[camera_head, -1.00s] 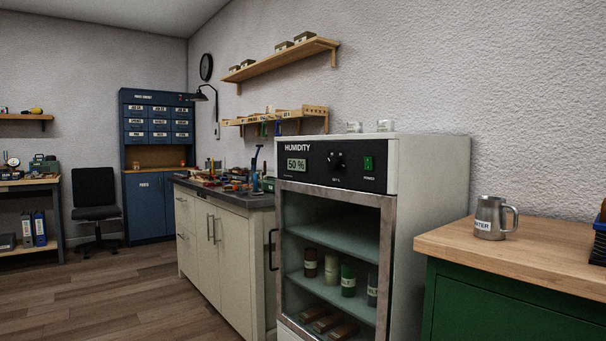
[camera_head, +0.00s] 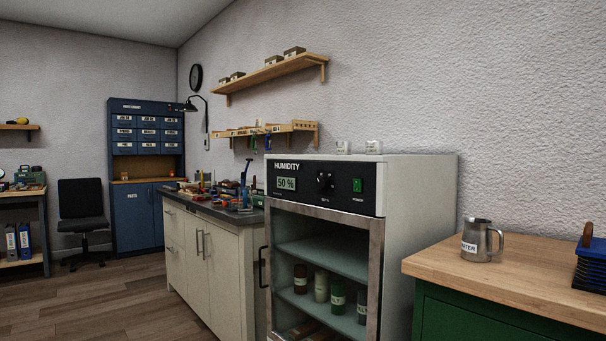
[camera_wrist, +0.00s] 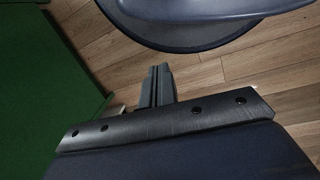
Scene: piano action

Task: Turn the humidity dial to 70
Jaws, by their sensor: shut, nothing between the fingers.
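The humidity cabinet (camera_head: 420,215) is a pale box with a glass-fronted lower part, right of centre in the head view. Its black panel (camera_head: 340,200) carries the word HUMIDITY, a display (camera_head: 286,183) reading 50 %, a dark round dial (camera_head: 325,181) and a green power switch (camera_head: 357,185). The dial's scale marks are too small to read. My gripper (camera_wrist: 158,75) shows only in the wrist view, with its fingers together and empty above the wooden floor, away from the cabinet.
A green cabinet with a wooden top (camera_head: 520,262) stands at right, bearing a metal WATER mug (camera_head: 476,242). A pale workbench (camera_head: 205,245) with tools stands left of the humidity cabinet. Wooden floor (camera_head: 110,300) is open at front left. Jars stand inside the humidity cabinet.

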